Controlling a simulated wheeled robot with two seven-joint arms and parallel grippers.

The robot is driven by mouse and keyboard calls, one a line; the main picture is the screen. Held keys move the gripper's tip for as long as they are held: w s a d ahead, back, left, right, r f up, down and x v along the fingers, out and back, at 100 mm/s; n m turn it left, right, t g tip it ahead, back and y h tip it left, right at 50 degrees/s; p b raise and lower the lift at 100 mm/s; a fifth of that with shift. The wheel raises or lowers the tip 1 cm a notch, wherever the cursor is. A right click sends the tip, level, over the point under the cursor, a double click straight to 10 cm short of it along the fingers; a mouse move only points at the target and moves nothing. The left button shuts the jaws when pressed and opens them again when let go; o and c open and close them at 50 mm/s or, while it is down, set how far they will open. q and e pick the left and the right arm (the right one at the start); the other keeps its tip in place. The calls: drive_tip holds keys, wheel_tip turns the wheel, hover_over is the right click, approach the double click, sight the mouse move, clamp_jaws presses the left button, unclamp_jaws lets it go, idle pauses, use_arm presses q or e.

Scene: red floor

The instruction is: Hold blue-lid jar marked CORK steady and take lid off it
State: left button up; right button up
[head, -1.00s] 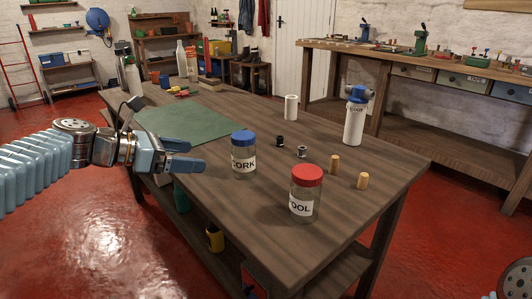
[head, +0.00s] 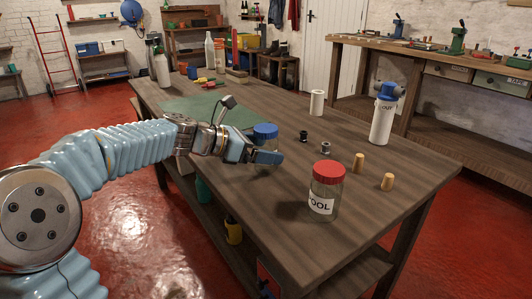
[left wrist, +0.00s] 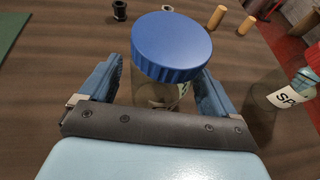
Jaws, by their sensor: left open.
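The blue-lid jar stands upright on the table; its blue lid (head: 265,131) shows above my left gripper (head: 262,155) in the head view, where the gripper hides most of its glass. In the left wrist view, the lid (left wrist: 172,42) is on the jar, and the glass body (left wrist: 158,94) sits between my two open fingers. Whether either finger touches the glass I cannot tell. The CORK label is mostly hidden now. My right gripper is in neither view.
A red-lid jar (head: 326,190) stands to the right, nearer the front edge. A green mat (head: 195,110) lies behind my gripper.

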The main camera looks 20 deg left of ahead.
use_arm(q)
drive_tip(key=shift+w+d+f, duration=0.15)
drive_tip(key=shift+w+d, duration=0.05)
drive_tip(key=shift+w, duration=0.1)
drive_tip(key=shift+c, duration=0.4)
drive_tip(key=c, duration=1.2)
drive_tip(key=shift+o, duration=0.2)
wheel_tip(320, 180, up, 28)
drive_tip(key=p, duration=0.6)
drive_tip(key=o, duration=0.6)
drive_tip(key=c, duration=0.9)
